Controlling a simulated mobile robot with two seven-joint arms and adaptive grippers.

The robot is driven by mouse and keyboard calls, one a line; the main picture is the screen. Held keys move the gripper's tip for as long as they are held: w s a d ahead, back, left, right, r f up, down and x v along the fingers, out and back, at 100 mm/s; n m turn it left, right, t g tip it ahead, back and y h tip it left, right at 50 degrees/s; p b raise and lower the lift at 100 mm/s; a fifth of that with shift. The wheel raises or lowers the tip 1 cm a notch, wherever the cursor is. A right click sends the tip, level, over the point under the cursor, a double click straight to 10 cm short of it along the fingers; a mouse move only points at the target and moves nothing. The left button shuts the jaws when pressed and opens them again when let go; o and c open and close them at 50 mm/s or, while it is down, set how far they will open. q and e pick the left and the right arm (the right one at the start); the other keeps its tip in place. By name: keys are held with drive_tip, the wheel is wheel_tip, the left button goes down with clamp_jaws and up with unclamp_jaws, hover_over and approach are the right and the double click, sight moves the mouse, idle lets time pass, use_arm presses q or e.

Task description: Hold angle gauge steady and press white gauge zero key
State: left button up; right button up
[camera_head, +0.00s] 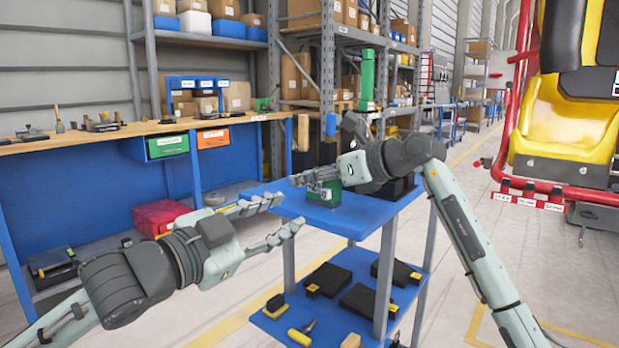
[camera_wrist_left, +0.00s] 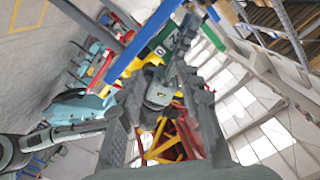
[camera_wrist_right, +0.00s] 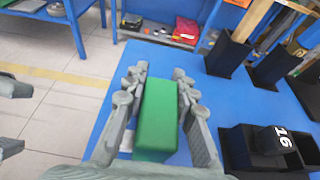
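The angle gauge is a green block (camera_wrist_right: 157,115) on the blue cart top (camera_head: 345,216). In the head view the gauge (camera_head: 323,193) shows a white label on its side. My right gripper (camera_wrist_right: 160,76) has one finger on each side of it, with the tips close against its sides; it also shows in the head view (camera_head: 318,178). My left gripper (camera_head: 287,210) is open and empty at the near left edge of the cart top, fingers spread, apart from the gauge. The left wrist view shows its fingers (camera_wrist_left: 170,95). I cannot make out the white zero key.
Black holders (camera_wrist_right: 268,150), one marked 16, stand beside the gauge on the cart. The lower shelf (camera_head: 330,290) carries black cases and yellow tools. A workbench (camera_head: 90,140) stands at the left. A yellow seat on a red frame (camera_head: 560,120) is at the right.

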sight(324, 193)
clamp_jaws()
use_arm(q)
drive_tip(key=shift+r, duration=0.2)
drive_tip(key=c, duration=0.3)
drive_tip(key=n, duration=0.1)
drive_tip(key=r+n, duration=0.1)
drive_tip(key=n+y, duration=0.1)
drive_tip(key=shift+w+a+r+n+g, duration=0.2)
drive_tip(key=shift+r+n+g, duration=0.1)
drive_tip(key=shift+n, duration=0.1)
clamp_jaws()
drive_tip(key=shift+w+d+f+n+g, duration=0.2)
drive_tip(key=shift+w+d+n, duration=0.35)
drive_tip(key=shift+w+d, duration=0.4)
drive_tip(key=shift+w+d+f+n+g, duration=0.2)
drive_tip(key=shift+w+d+n, duration=0.3)
drive_tip(key=shift+w+d, duration=0.4)
drive_tip(key=shift+w+d+f+n+g, duration=0.2)
drive_tip(key=shift+w+d+n, duration=0.45)
drive_tip(key=shift+w, duration=0.5)
drive_tip(key=shift+x, duration=0.8)
drive_tip(key=shift+s+r, duration=0.1)
drive_tip(key=shift+r, duration=0.1)
drive_tip(key=shift+f+v, duration=0.15)
drive_tip(key=shift+v, duration=0.8)
drive_tip(key=shift+f+v, duration=0.2)
drive_tip(key=shift+v, duration=0.75)
drive_tip(key=shift+f+v, duration=0.15)
drive_tip(key=shift+v, duration=0.8)
drive_tip(key=shift+s+a, duration=0.1)
